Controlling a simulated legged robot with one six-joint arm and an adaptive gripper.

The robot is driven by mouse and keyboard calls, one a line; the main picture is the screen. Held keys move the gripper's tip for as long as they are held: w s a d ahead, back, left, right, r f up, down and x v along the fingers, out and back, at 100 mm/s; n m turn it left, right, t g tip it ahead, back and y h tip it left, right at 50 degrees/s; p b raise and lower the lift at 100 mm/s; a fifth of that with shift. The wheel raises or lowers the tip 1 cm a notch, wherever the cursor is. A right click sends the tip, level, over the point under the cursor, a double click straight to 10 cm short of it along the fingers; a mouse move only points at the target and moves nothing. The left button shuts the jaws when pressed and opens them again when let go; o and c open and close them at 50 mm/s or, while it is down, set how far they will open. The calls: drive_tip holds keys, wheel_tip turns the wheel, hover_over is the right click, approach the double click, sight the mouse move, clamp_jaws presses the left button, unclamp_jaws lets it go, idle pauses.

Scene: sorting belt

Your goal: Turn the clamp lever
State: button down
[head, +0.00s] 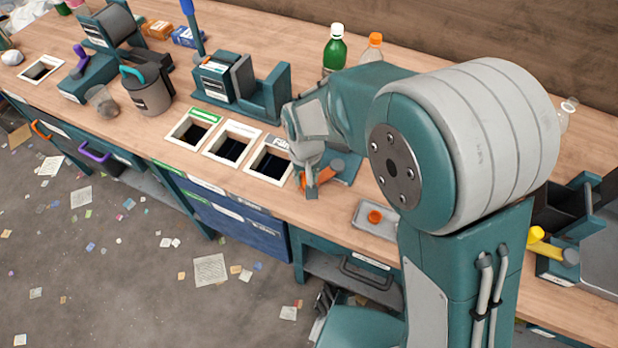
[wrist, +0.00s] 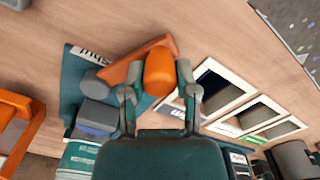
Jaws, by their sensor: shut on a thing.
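The clamp lever (wrist: 157,72) is orange, with a thick rounded grip and a flat arm. The arm runs left to a grey pivot (wrist: 95,82) on a teal base plate (wrist: 72,70). My gripper (wrist: 158,88) is shut on the grip, with one finger on each side of it. In the head view, my gripper (head: 308,188) is low over the bench, and part of the orange lever (head: 319,178) shows beside it. My arm and gripper hide much of the clamp there.
Square openings with white frames (head: 232,128) lie just left of the clamp. A small tray (head: 365,222) with an orange cap is to the right, near the bench's front edge. A green bottle (head: 334,50) and an orange-capped bottle (head: 374,46) stand behind my arm.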

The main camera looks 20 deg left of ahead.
drive_tip(key=w+a+m, duration=0.1)
drive_tip(key=a+m, duration=0.1)
drive_tip(key=m, duration=0.1)
drive_tip(key=shift+w+a+f+m, duration=0.15)
drive_tip(key=shift+w+f+m, duration=0.05)
drive_tip(key=shift+w+m, duration=0.15)
drive_tip(key=shift+w+a+m, duration=0.7)
drive_tip(key=shift+w+m, duration=0.2)
drive_tip(key=shift+m, duration=0.35)
drive_tip(key=w+m, duration=0.1)
drive_tip(key=w+a+m, duration=0.1)
drive_tip(key=m, duration=0.1)
drive_tip(key=shift+w, duration=0.25)
drive_tip(key=shift+w+a+m, duration=0.15)
drive_tip(key=shift+w+m, duration=1)
drive_tip(key=shift+m, duration=0.45)
drive_tip(key=c, duration=0.5)
unclamp_jaws()
drive_tip(key=shift+c, duration=0.2)
drive_tip(key=shift+o, duration=0.9)
drive_tip(key=shift+w+a, duration=0.15)
drive_tip(key=shift+a, duration=0.05)
drive_tip(key=shift+d+r, duration=0.1)
drive_tip(key=shift+r, duration=0.05)
